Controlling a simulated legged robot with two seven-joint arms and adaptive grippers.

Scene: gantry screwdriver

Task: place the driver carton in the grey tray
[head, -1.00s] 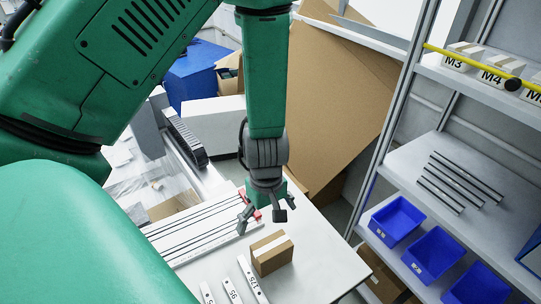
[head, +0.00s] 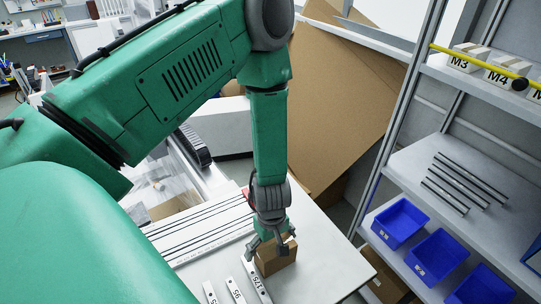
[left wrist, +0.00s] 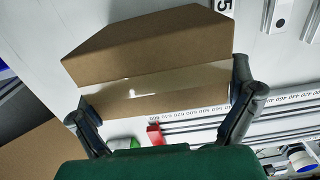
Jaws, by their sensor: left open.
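The driver carton (head: 279,262) is a small brown box with a pale tape strip, standing on the white table. My left gripper (head: 268,246) is over it, pointing down, with its fingers spread at the carton's top. In the left wrist view the carton (left wrist: 150,48) lies between the two open fingers, one at each end. I cannot tell whether the fingers touch it. I cannot pick out the grey tray for sure in either view. My right gripper is not in view.
Numbered white strips (head: 236,291) lie just left of the carton. Long slotted rails (head: 205,232) lie farther back. A shelf at right holds blue bins (head: 399,222), dark rods (head: 452,185) and labelled blocks (head: 466,58). The table right of the carton is clear.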

